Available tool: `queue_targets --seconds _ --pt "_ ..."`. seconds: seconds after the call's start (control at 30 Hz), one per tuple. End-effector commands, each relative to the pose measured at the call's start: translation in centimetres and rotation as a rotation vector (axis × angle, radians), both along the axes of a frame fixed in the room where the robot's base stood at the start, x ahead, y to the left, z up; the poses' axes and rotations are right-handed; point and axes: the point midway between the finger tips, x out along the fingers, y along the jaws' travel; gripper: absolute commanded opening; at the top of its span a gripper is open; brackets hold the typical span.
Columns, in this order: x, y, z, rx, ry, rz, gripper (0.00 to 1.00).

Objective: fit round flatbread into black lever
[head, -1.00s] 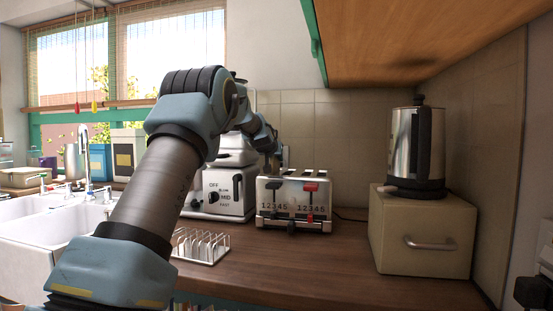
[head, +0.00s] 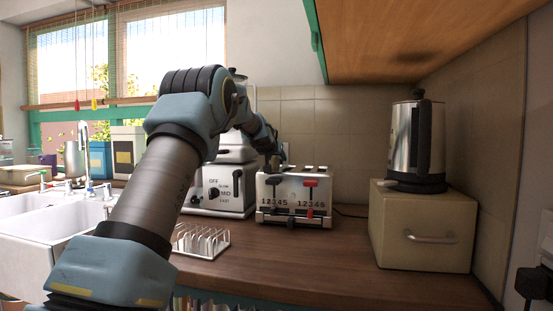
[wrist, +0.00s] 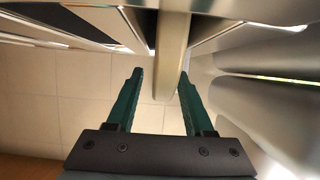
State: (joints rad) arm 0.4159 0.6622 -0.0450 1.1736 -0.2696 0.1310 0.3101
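The toaster (head: 293,214) stands on the counter, with a black lever (head: 277,182) on its left half and a red lever (head: 311,183) on its right half. A pale, flat piece seen edge-on, likely the flatbread (wrist: 173,45), extends between the green fingers of my gripper (wrist: 160,73) in the wrist view. The fingers are apart, with a clear gap on the left side of the piece; the right finger is close to it, contact unclear. Dark slot-like openings lie beside the piece at the top. In the head view my arm hides the flatbread and most of my gripper.
A wire rack (head: 201,241) stands on the counter in front of a white appliance (head: 222,192). A beige box (head: 421,228) carrying a kettle (head: 414,147) stands at right. The wooden counter (head: 315,262) before the toaster is clear; a cabinet (head: 430,35) hangs above.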

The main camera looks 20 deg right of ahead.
Motion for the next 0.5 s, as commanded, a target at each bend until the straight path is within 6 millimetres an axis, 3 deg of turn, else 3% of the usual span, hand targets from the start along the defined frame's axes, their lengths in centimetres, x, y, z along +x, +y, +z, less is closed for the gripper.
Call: queue_targets --seconds 0.27,0.5 --pt "-0.1 0.1 -0.6 0.004 0.008 0.000 0.53" --pt "-2.2 1.3 0.5 0.001 0.004 0.000 0.53"
